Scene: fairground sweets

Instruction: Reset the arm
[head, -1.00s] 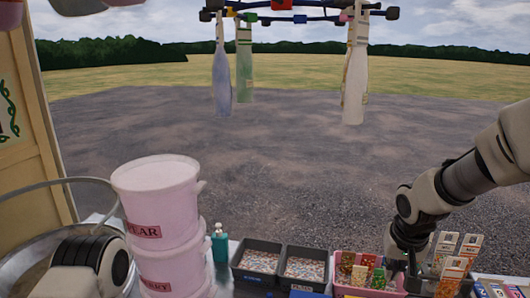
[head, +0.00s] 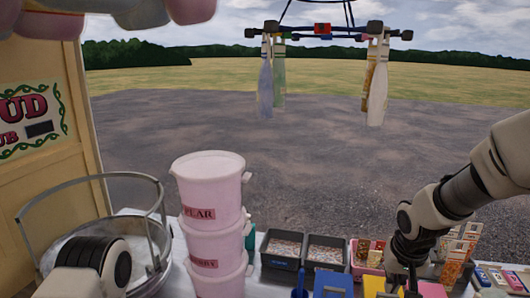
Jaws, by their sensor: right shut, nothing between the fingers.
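My right arm comes in from the right edge. Its gripper (head: 408,284) points down near the bottom edge, in front of the pink tray (head: 353,262) and the clear-windowed sweet packets; its fingers are shut and empty. Part of my left arm shows at the lower left, in front of the metal bowl (head: 160,236). My left gripper is outside the picture.
Stacked pink tubs (head: 207,205) stand left of centre on the white table. Two dark trays (head: 283,262) of small sweets sit right of them. Upright cards (head: 452,268) stand close beside my right gripper.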

